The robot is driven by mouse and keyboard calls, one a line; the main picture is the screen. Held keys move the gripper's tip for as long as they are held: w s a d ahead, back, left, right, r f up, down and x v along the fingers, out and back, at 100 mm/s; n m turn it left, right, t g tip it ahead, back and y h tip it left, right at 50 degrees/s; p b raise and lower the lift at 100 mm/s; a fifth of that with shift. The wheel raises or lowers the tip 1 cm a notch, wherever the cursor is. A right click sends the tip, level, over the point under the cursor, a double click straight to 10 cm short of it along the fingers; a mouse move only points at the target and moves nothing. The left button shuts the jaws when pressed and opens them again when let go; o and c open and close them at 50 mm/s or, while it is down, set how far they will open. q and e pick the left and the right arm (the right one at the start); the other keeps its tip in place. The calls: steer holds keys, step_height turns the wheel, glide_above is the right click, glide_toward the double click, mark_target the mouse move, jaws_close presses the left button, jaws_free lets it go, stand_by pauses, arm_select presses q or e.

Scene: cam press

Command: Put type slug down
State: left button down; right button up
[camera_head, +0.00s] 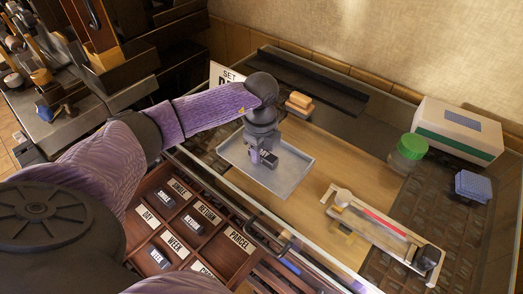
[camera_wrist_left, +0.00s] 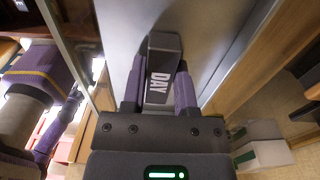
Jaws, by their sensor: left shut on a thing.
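My left gripper (camera_head: 261,158) is shut on a dark grey type slug (camera_head: 268,157) over the light grey metal tray (camera_head: 238,172). In the left wrist view the slug (camera_wrist_left: 159,72) reads DAY in white and sits between the two purple fingers of the gripper (camera_wrist_left: 160,85). The tray surface lies behind it; I cannot tell whether the slug touches it. A wooden type case (camera_head: 171,190) at the lower left has labelled compartments, with dark slugs in several. The compartment labelled DAY (camera_head: 148,217) shows no slug. My right gripper is not in view.
A white SET sign (camera_head: 225,76) stands behind the tray, partly hidden by my arm. Wooden blocks (camera_head: 299,104) lie behind. Right are a green-lidded jar (camera_head: 409,150), a white-green box (camera_head: 459,131), blue pads (camera_head: 472,186) and a device with a red strip (camera_head: 385,226). Wood between is clear.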

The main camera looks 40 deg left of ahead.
arm_select(q)
steer(key=shift+f, duration=0.1)
steer(key=shift+c, duration=1.9)
jaws_free()
step_height(320, 180, up, 12)
steer(key=p, duration=0.2)
steer(key=shift+r, duration=0.2)
